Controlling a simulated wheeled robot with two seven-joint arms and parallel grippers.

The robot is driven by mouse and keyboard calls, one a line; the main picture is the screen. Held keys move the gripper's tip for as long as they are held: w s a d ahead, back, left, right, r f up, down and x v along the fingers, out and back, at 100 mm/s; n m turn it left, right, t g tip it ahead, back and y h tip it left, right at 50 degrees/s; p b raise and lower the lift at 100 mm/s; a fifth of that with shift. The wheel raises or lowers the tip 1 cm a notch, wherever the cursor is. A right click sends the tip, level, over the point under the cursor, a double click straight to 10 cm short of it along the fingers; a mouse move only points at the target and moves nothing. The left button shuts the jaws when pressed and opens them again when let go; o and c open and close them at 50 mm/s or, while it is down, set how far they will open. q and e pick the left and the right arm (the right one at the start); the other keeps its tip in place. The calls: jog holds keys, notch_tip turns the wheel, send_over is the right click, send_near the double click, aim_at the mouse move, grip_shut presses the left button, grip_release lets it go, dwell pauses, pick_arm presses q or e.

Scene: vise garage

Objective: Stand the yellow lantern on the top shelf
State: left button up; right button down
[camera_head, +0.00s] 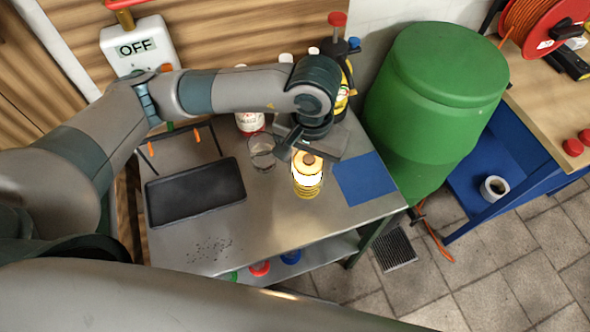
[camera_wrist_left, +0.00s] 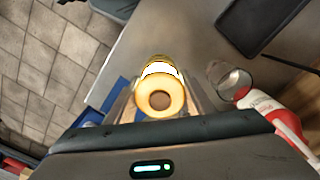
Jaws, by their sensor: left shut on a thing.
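The yellow lantern (camera_head: 307,180) has a bright white glowing middle and is upright over the metal cart's top shelf (camera_head: 275,222). It also shows end-on in the left wrist view (camera_wrist_left: 158,92), between the fingers. My left gripper (camera_head: 304,156) is at the lantern's upper end and shut on it; the wrist and hand hide part of that grip. Whether the lantern's base touches the shelf cannot be told. My right gripper is not in view.
A clear glass (camera_head: 261,151) stands close left of the lantern, with a black tray (camera_head: 195,192) farther left. A blue mat (camera_head: 364,179) lies to the right. Bottles stand behind. A green barrel (camera_head: 433,100) is beside the cart. The front of the shelf is mostly clear.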

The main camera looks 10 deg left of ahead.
aim_at(295, 177)
pick_arm(q)
jog(key=a+f, duration=0.1)
jog(key=a, duration=0.2)
jog(key=shift+w+f+p, duration=0.2)
jog(key=shift+f+p, duration=0.15)
jog(key=shift+p, duration=0.05)
jog(key=shift+d, duration=0.1)
jog(key=shift+f, duration=0.1)
jog(key=shift+f+p, duration=1.05)
jog(key=shift+f, duration=0.8)
jog(key=shift+f, duration=0.15)
